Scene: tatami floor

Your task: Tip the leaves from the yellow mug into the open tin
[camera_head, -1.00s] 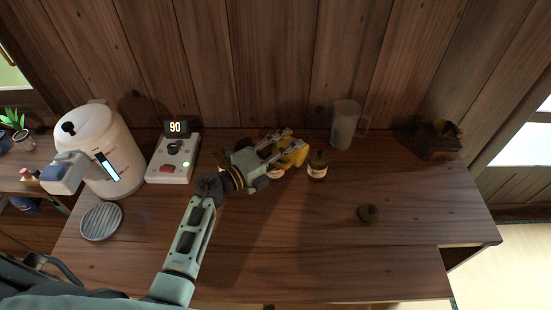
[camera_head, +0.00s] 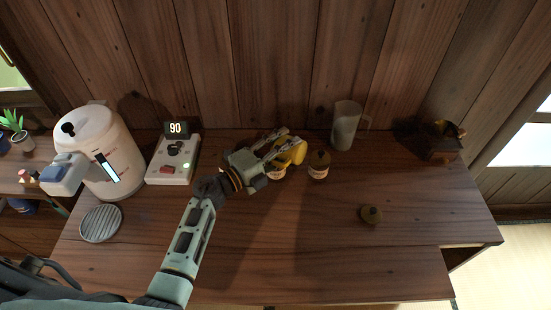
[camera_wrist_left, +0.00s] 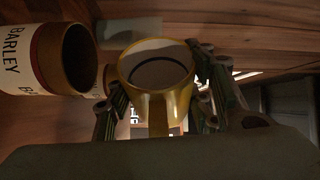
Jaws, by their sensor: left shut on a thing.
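My left gripper (camera_head: 284,147) is shut on the yellow mug (camera_head: 292,155), above the back middle of the counter. In the left wrist view the mug (camera_wrist_left: 178,100) sits between the fingers, its mouth and handle facing the camera. A dark curved line shows in its pale inside; I cannot make out leaves. A tin marked BARLEY (camera_wrist_left: 22,60) shows its open, dark mouth beside the mug, apart from it. In the head view one labelled tin (camera_head: 318,172) stands just right of the mug. Another (camera_head: 277,174) is partly hidden under the gripper. My right gripper is out of view.
A round lid (camera_head: 370,214) lies on the counter (camera_head: 330,250) to the right. A clear jug (camera_head: 345,125) stands behind by the wall. A dark box (camera_head: 435,143) is at far right. A kettle (camera_head: 92,145), control unit (camera_head: 173,160) and round grate (camera_head: 101,223) stand left. The front middle is clear.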

